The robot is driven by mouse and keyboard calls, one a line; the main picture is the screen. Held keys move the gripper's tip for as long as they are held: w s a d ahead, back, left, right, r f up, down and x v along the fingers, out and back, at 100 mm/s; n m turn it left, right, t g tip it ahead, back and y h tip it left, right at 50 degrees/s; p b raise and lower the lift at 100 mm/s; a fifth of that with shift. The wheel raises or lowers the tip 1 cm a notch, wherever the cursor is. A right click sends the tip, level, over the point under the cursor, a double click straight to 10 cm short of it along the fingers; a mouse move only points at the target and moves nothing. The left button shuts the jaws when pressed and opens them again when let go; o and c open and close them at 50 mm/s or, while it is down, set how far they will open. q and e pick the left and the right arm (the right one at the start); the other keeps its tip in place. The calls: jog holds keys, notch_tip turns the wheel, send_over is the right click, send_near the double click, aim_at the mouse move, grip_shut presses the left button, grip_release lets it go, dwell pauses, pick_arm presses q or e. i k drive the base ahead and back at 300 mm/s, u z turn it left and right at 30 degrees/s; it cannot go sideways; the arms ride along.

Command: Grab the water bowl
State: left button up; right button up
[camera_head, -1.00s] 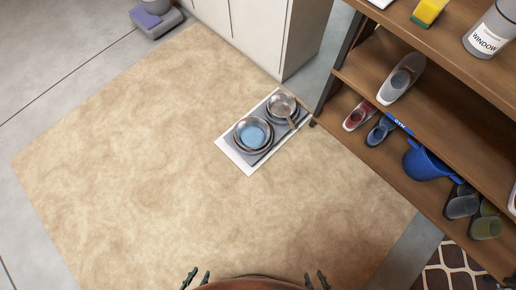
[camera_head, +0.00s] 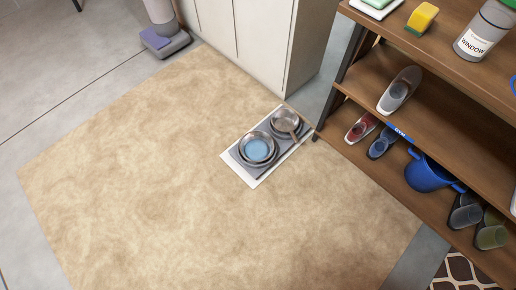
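The water bowl (camera_head: 257,148) is a round metal bowl with blue water in it. It sits on the near left part of a grey and white feeding mat (camera_head: 254,181) on the beige rug. A second metal bowl (camera_head: 286,121) stands beside it, up and to the right, with what looks like a metal scoop or spoon in it. Neither of my grippers shows in the head view now.
A white cabinet (camera_head: 262,45) is behind the mat. The beige rug (camera_head: 170,190) is clear in front and left.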

aim_at(256, 146)
jog(key=u, duration=0.6)
jog(key=i, duration=1.2)
jog(key=z, duration=0.35)
